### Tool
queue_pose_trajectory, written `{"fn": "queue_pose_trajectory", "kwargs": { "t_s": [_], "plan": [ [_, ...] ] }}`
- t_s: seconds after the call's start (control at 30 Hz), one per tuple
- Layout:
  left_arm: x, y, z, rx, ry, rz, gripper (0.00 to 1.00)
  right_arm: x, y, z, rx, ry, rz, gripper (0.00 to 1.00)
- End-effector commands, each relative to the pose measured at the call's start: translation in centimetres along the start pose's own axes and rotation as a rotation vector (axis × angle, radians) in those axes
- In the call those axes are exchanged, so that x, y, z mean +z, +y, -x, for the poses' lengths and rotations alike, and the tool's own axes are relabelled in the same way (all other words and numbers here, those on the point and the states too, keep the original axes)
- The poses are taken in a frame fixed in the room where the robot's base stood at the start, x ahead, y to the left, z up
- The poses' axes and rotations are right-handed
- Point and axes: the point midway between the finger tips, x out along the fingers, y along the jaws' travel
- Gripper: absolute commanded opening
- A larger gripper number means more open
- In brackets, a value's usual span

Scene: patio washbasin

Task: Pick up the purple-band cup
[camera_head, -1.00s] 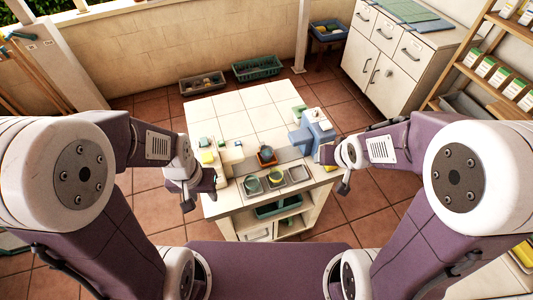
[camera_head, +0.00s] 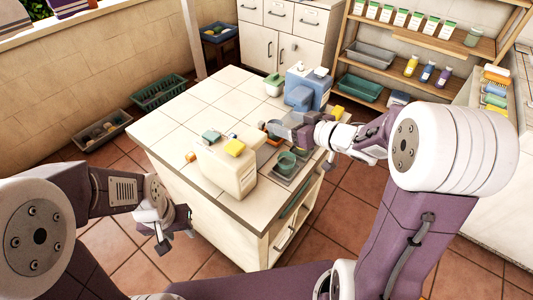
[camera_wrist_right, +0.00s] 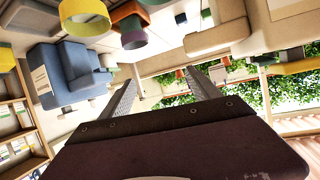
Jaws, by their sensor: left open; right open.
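A cup with a purple section and a green end (camera_wrist_right: 133,38) shows at the top of the right wrist view. A cup with a yellow-green band (camera_wrist_right: 85,16) is left of the purple one in the wrist view. My left gripper (camera_head: 166,238) hangs open and empty beside the counter, away from the cups.
A blue dispenser (camera_head: 306,88) stands behind my right gripper. The tiled counter's back left (camera_head: 205,105) is clear. A wooden shelf (camera_head: 430,35) is at the back right.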

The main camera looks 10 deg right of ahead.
Motion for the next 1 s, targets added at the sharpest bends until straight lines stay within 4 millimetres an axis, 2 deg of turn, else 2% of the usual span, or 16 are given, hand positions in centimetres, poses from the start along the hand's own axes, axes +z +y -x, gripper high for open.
{"fn": "queue_pose_trajectory", "kwargs": {
  "t_s": [0.03, 0.2, 0.4, 0.6, 0.83, 1.0],
  "plan": [
    [0.3, -0.1, -2.6, 0.000, 0.000, 0.000, 0.42, 2.6, 0.9, -0.8, 0.017, -0.001, -0.009, 0.71],
    [0.5, -0.1, -4.8, 0.000, 0.000, 0.000, 0.42, 5.2, 2.6, -1.0, 0.051, -0.005, -0.031, 0.71],
    [0.5, -0.1, -4.9, 0.000, 0.001, 0.000, 0.42, 5.3, 3.0, -1.0, 0.059, -0.005, -0.034, 0.71],
    [0.6, -0.1, -6.3, 0.000, 0.000, 0.000, 0.42, 5.5, 3.1, -4.0, 0.057, -0.006, -0.032, 0.71],
    [0.7, -0.1, -6.7, 0.000, 0.000, 0.000, 0.42, 5.5, 3.2, -5.3, 0.059, -0.006, -0.034, 0.71],
    [0.8, -0.1, -8.2, 0.000, 0.000, 0.000, 0.42, 5.5, 3.4, -8.5, 0.057, -0.005, -0.033, 0.71]
  ]
}}
